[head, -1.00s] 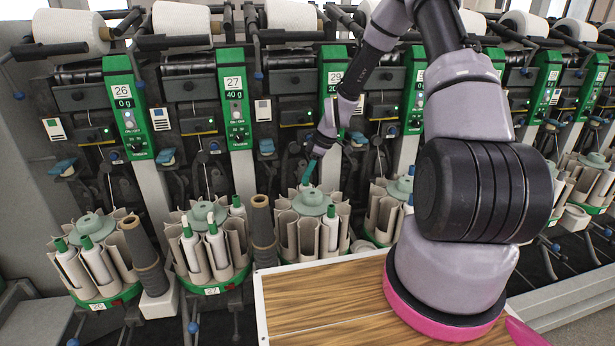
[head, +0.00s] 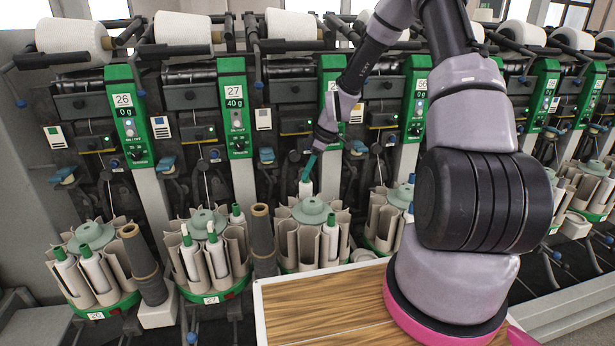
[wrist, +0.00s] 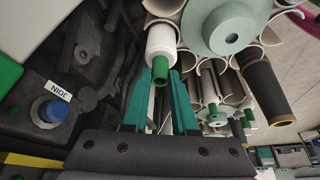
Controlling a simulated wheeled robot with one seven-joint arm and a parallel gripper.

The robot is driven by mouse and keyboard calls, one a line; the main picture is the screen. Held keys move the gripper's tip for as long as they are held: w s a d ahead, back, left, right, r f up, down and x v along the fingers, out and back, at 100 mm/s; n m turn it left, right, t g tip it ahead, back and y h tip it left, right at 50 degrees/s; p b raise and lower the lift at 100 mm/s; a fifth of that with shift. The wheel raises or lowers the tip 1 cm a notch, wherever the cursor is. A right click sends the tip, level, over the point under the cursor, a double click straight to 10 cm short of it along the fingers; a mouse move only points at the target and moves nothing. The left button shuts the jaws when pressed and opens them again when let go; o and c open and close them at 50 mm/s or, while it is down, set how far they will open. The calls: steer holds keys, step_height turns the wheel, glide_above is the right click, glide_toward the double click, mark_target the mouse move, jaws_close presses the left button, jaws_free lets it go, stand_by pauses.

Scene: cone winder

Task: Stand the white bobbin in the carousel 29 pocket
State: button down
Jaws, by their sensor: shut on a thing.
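My gripper (head: 307,172) is shut on the green upper end of the white bobbin (head: 305,189). In the head view the bobbin is upright behind the pale green hub of the third carousel (head: 312,211), which stands under the unit marked 29 (head: 333,86); the hub and pockets hide its lower part. In the wrist view the bobbin (wrist: 161,42) lies between the teal fingertips (wrist: 162,80), beside the hub (wrist: 227,30) and close to cream pocket rims. I cannot tell whether its foot is inside a pocket. This carousel's front right pocket holds another white bobbin (head: 330,238).
Carousels 26 (head: 97,312) and 27 (head: 210,299) stand at the left with bobbins in them. A dark grey cone tube (head: 262,240) stands left of carousel 29. A wood-topped surface (head: 325,305) lies in front. A blue JOIN button (wrist: 52,110) is left of my gripper.

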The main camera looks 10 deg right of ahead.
steer(key=shift+r, duration=0.15)
steer(key=shift+r, duration=2.3)
steer(key=shift+r, duration=2.25)
steer(key=shift+r, duration=2.15)
